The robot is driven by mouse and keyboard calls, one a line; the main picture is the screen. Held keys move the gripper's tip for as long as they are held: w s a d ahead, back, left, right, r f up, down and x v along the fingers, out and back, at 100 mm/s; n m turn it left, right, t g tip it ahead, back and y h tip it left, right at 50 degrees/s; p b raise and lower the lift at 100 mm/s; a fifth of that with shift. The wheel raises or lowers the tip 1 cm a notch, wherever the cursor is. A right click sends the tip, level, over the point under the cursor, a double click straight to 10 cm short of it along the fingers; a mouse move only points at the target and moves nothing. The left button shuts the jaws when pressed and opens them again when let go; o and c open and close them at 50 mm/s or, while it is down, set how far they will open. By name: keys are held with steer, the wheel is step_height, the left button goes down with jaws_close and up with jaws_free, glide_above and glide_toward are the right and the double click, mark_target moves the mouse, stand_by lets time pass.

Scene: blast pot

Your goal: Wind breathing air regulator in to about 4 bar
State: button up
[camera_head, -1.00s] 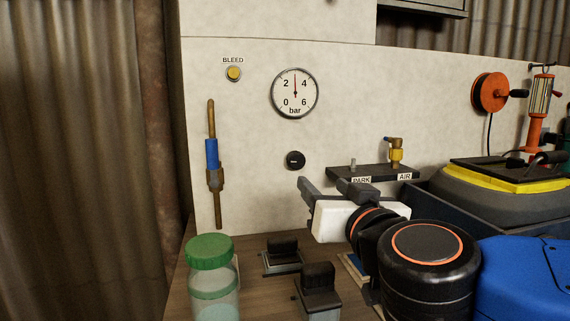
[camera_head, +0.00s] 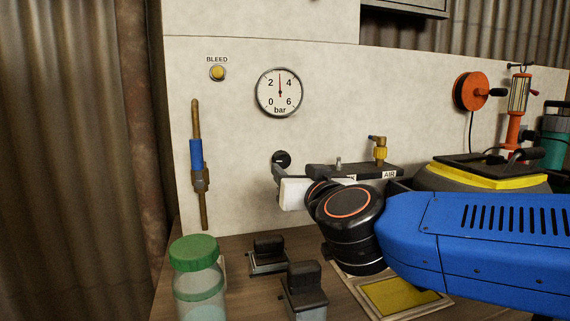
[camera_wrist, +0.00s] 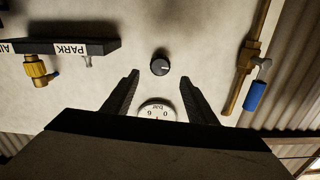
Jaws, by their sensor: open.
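The round black regulator knob (camera_head: 284,158) is on the pale panel below the gauge; a finger of my gripper partly overlaps it in the head view. In the wrist view the knob (camera_wrist: 160,65) shows whole, with a light mark, just beyond the fingertips and centred between them. My gripper (camera_wrist: 160,76) is open and empty, facing the panel; I cannot tell the exact gap to the knob.
A dark shelf (camera_head: 350,171) with PARK and AIR labels and a brass fitting (camera_head: 380,150) is close right of the knob. A blue-handled pipe valve (camera_head: 197,155) is to the left. A green-lidded jar (camera_head: 197,253) and black-topped blocks (camera_head: 303,279) stand on the bench below.

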mark_target(283, 161)
steer(key=x, duration=0.8)
steer(key=shift+f, duration=0.1)
steer(key=c, duration=1.1)
